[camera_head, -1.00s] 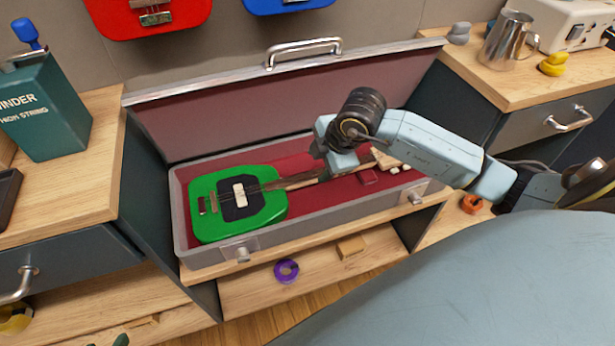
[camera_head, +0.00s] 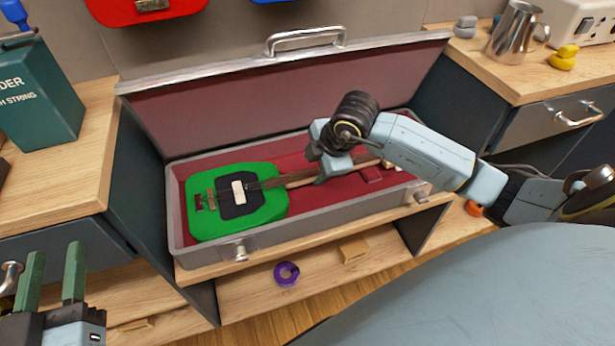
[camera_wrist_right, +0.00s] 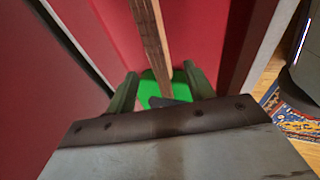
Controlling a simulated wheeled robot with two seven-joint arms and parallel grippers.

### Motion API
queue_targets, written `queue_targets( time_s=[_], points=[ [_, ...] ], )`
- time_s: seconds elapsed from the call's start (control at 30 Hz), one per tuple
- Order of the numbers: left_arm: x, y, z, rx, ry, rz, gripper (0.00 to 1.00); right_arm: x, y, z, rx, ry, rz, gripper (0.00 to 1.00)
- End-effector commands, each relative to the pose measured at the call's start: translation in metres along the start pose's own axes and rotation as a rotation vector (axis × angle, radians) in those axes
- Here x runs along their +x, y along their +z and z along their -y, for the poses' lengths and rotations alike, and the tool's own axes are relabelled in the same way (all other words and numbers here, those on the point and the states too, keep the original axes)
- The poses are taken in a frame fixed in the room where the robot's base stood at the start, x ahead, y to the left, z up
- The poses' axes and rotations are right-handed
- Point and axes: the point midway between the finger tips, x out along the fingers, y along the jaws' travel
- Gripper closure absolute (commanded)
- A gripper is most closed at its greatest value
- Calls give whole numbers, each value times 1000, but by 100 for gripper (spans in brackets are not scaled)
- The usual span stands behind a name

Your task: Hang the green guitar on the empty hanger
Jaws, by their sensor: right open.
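The green guitar (camera_head: 268,206) lies flat in an open grey case (camera_head: 176,225) with red lining. Its neck points right, beneath my right gripper (camera_head: 333,172). In the right wrist view, the neck (camera_wrist_right: 150,40) runs between the two spread fingers of my right gripper (camera_wrist_right: 163,92), and part of the green body (camera_wrist_right: 148,90) shows beyond. The right gripper is open around or just above the neck; contact cannot be told. My left gripper (camera_head: 53,279) is at the lower left, with its two green fingers apart and nothing between them. The empty hanger is not in view.
A red guitar (camera_head: 125,12) and the edge of a blue one hang on the wall above. The raised case lid (camera_head: 270,110) stands behind. Wooden counters flank the case, with a teal box (camera_head: 42,100) left and a metal jug (camera_head: 515,32) right. A purple ring (camera_head: 286,273) lies below.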

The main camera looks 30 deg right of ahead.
Motion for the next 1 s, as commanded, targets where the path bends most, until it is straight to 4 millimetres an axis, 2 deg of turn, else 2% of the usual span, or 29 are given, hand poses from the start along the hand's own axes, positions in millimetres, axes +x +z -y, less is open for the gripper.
queue_targets(
  time_s=[0.23,0.5,0.7,1.0],
  points=[
    [-3,-35,-7,-10,17,-231,64,12,0,1,0,-1,0,47],
    [-18,-67,-10,-18,28,-532,64,42,0,1,1,0,0,47],
    [-29,-78,-10,-19,29,-671,64,58,0,1,0,0,-1,47],
    [-34,-82,-10,-20,29,-719,64,61,0,0,0,0,0,47]
  ],
)
